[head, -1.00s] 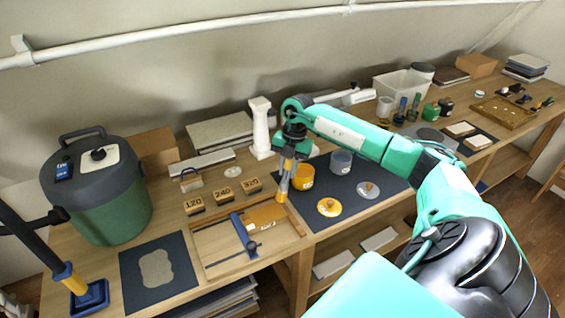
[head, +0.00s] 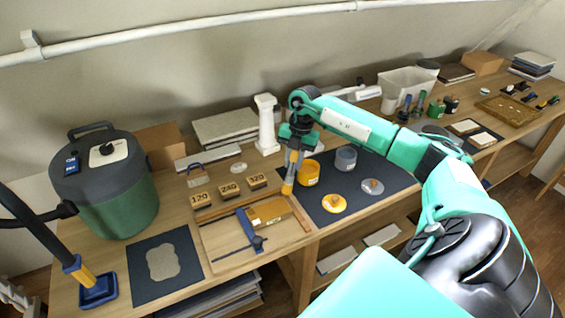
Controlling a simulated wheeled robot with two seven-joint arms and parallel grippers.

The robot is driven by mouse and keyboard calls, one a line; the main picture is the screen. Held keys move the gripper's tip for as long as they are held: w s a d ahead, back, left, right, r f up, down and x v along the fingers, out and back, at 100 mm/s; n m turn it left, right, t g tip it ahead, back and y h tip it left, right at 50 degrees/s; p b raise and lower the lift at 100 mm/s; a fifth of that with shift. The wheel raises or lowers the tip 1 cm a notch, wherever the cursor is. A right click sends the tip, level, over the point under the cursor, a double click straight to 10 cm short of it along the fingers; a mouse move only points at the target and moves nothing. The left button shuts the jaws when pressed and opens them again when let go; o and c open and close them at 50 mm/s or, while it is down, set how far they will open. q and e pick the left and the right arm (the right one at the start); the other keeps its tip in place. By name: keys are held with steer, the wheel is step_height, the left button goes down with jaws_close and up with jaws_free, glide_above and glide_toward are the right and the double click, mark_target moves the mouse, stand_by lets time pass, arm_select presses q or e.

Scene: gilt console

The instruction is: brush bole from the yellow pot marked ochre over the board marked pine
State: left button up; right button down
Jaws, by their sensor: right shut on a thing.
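My right gripper (head: 294,154) is shut on a brush (head: 288,185), which points down with its amber lower end at the right end of the board (head: 268,212). I cannot tell whether the brush touches the board. The orange-brown board lies in a wooden frame under a blue clamp (head: 247,228); its small pale label is unreadable. The yellow pot (head: 310,175) stands open just right of the brush, on a dark mat (head: 330,221); its marking is too small to read. A yellow lid (head: 333,204) lies in front of it. My left gripper is out of view.
A grey pot (head: 346,160) and its grey lid (head: 372,187) are right of the yellow pot. Several numbered blocks (head: 229,190) stand behind the frame. A white column (head: 266,125) rises behind. A green vacuum (head: 112,190) fills the left side.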

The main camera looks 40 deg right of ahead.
steer(key=shift+a, duration=0.1)
steer(key=shift+a, duration=0.3)
steer(key=s+a+t+h+b, duration=0.1)
steer(key=a+t+b, duration=0.2)
steer(key=a, duration=0.6)
steer(key=shift+a+r+m+t, duration=0.15)
steer(key=shift+a+m+t, duration=0.05)
steer(key=shift+m+t, duration=0.2)
steer(key=shift+s, duration=0.1)
stand_by(0.5)
